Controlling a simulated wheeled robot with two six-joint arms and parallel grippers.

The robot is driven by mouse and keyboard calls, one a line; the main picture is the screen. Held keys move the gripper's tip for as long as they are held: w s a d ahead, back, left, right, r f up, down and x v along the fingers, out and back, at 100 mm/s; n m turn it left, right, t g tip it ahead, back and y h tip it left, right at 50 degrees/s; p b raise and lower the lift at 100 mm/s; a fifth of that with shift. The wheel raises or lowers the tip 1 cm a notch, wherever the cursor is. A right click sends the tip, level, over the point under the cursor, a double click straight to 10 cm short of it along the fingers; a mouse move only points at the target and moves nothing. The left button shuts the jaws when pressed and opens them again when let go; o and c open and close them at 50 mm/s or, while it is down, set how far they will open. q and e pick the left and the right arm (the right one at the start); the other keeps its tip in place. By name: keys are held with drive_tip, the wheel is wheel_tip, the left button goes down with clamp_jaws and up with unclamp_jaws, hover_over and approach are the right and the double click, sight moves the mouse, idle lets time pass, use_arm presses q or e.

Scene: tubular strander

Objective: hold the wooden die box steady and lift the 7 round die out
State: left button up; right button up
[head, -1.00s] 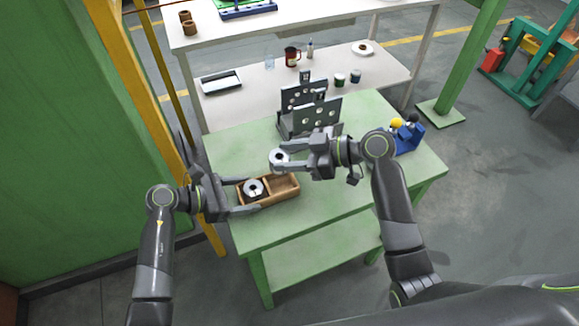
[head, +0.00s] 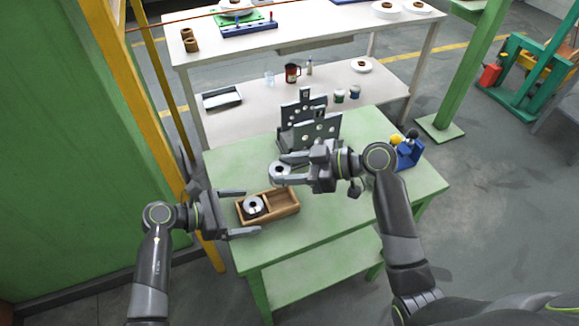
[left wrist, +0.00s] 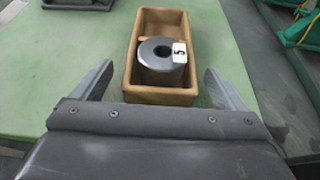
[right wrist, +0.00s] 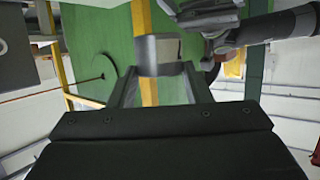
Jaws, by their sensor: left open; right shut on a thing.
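The wooden die box (head: 284,207) sits on the green table, one compartment empty. A grey round die (head: 253,206) stays in its left compartment; its tag reads 5 in the left wrist view (left wrist: 156,68). My left gripper (head: 246,212) is open at the box's left end, its fingers spread wide on either side and apart from the walls. My right gripper (head: 280,174) is shut on another round die (head: 278,168), held in the air beyond the box. That die also shows between the fingers in the right wrist view (right wrist: 158,55); its number is not readable.
A grey upright plate stand (head: 316,130) stands on the table behind the held die. A blue holder with yellow and black knobs (head: 409,152) is at the table's right. A white shelf bench (head: 240,115) stands behind. The table's front right is clear.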

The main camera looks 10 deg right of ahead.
use_arm(q)
drive_tip(key=v, duration=1.1)
drive_tip(key=shift+a, duration=0.3)
use_arm(e)
drive_tip(key=shift+r, duration=0.1)
drive_tip(key=shift+d, duration=0.1)
